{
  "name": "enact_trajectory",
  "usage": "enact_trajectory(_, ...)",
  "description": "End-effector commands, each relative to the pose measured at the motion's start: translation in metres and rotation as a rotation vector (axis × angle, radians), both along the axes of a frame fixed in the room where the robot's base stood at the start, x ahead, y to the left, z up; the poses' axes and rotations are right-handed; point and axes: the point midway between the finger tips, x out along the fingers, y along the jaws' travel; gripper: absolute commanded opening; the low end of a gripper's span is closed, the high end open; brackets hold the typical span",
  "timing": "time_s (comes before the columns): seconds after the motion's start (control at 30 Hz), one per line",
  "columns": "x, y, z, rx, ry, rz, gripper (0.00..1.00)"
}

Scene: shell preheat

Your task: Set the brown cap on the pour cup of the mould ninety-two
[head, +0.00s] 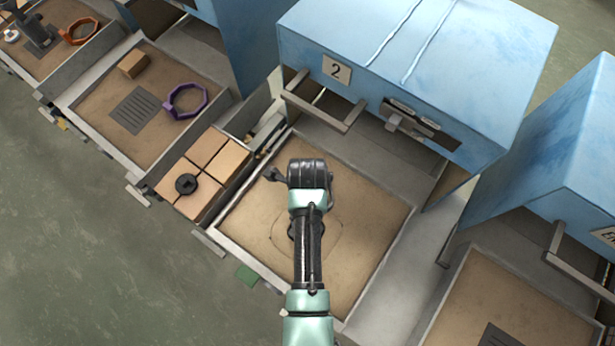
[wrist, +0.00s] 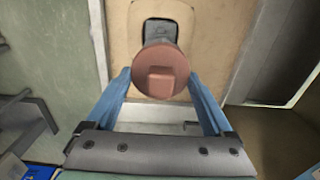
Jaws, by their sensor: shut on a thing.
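The brown cap (wrist: 160,85), a reddish-brown disc with a raised square knob, is between the blue fingers of my gripper (wrist: 160,76) in the wrist view. The gripper is shut on it. Beyond the cap, a grey piece (wrist: 158,31) shows inside a dark-outlined tan patch; the cap covers part of it. I cannot tell whether this is the pour cup of mould ninety-two, and no ninety-two marking is readable. In the head view my arm reaches over the tan bed before the blue box marked 2 and hides the cap and fingers.
The blue box (head: 455,60) with a handle bar stands behind the tan bed (head: 375,215). To the left are tan blocks (head: 229,158) with a dark round piece (head: 186,184), and a purple ring (head: 187,113). Raised grey walls edge the bed. Another blue box (head: 570,150) stands right.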

Motion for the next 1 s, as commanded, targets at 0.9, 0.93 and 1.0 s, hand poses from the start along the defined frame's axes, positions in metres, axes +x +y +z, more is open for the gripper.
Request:
enact_trajectory(0.9,-0.0001,-0.0001,-0.0021,0.000,-0.001,0.000,0.32)
enact_trajectory(0.93,-0.0001,-0.0001,-0.0021,0.000,-0.001,0.000,0.32)
enact_trajectory(1.0,-0.0001,-0.0001,-0.0021,0.000,-0.001,0.000,0.97)
